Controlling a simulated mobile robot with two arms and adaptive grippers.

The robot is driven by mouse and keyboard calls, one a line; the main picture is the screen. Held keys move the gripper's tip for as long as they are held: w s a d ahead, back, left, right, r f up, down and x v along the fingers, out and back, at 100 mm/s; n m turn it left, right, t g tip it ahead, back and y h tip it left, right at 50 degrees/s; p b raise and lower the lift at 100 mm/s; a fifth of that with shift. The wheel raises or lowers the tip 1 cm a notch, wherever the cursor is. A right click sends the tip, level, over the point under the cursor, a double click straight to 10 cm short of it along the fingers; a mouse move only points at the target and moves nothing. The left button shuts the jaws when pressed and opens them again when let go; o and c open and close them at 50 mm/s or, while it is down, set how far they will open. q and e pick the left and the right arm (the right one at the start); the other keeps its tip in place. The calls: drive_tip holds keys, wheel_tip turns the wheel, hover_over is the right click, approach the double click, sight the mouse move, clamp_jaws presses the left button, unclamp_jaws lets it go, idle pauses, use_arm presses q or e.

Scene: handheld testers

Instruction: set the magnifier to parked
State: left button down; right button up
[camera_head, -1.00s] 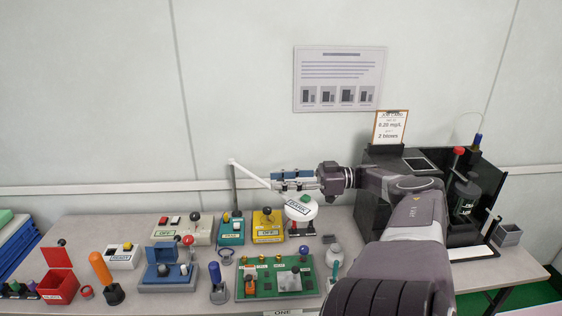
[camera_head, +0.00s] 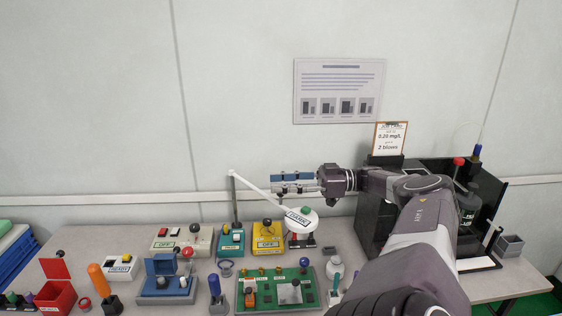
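The magnifier is a round white head (camera_head: 300,221) on a thin white arm (camera_head: 254,187) that runs down to the right from an upright post at the back of the bench. A small label on the head is hard to read, and a green knob (camera_head: 304,210) sits on its top. My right gripper (camera_head: 292,183) reaches in from the right, pointing left, just above the magnifier's arm and head in the picture. Whether its fingers are open or shut is unclear, and I cannot tell whether it touches the arm. My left gripper is out of view.
A yellow box (camera_head: 267,243) and a teal box (camera_head: 231,244) stand left of the head. A green board (camera_head: 262,302) lies in front. A black open-fronted cabinet (camera_head: 374,222) stands at the right, partly behind my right arm. Several small testers crowd the front left.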

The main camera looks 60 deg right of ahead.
drive_tip(key=shift+r, duration=3.45)
